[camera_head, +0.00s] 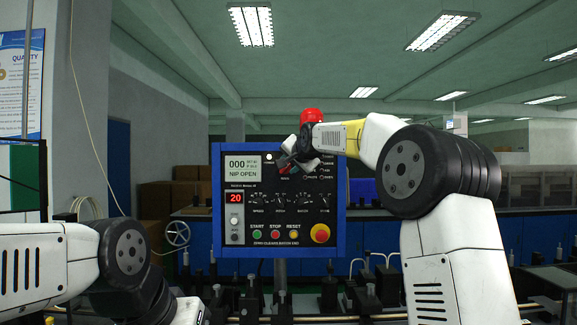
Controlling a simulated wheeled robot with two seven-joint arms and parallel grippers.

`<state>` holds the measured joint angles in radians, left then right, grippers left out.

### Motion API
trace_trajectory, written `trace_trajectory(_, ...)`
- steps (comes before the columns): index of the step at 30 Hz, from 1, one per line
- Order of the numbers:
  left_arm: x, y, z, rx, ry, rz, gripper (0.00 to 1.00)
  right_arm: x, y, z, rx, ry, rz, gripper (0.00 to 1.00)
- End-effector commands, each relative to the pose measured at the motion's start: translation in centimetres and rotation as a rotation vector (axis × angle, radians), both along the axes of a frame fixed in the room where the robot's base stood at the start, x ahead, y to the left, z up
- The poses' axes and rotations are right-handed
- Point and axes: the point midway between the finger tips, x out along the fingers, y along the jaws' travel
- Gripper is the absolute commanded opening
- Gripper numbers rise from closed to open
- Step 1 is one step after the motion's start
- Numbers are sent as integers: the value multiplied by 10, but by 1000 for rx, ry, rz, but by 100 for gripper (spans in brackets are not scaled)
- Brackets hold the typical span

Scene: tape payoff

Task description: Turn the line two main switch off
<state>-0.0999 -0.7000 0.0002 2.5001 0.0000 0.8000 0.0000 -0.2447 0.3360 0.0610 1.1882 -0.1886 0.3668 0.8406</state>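A blue-framed control panel (216,205) faces me in the middle of the view. My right gripper (286,163) is in front of the panel's upper part, right of the green display reading NIP OPEN (242,167). Its fingers are small and dark, with a small red part among them. I cannot tell whether that red part is a switch handle or whether the fingers touch it. The gripper and wrist hide part of the panel's upper right. No switch labelled as line two main shows clearly. My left arm is at the lower left, and its gripper does not show.
The panel also carries a red 20 display (234,198), several knobs, green START (257,234), red STOP (275,234), yellow RESET (293,234) and a red emergency button (320,234). A red dome (311,116) shows above the panel. Dark machine parts stand below it.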

Motion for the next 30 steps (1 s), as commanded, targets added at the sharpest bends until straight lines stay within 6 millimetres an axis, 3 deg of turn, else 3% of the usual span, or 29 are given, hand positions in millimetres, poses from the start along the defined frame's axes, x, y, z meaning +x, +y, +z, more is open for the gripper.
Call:
trace_trajectory(8,0,0,0,0,0,0,0,2,1,-1,0,1,0,32)
trace_trajectory(13,0,0,0,0,0,0,0,2,0,-1,0,1,0,0)
trace_trajectory(30,0,0,0,0,0,0,0,1,3,1,-94,1,1,0)
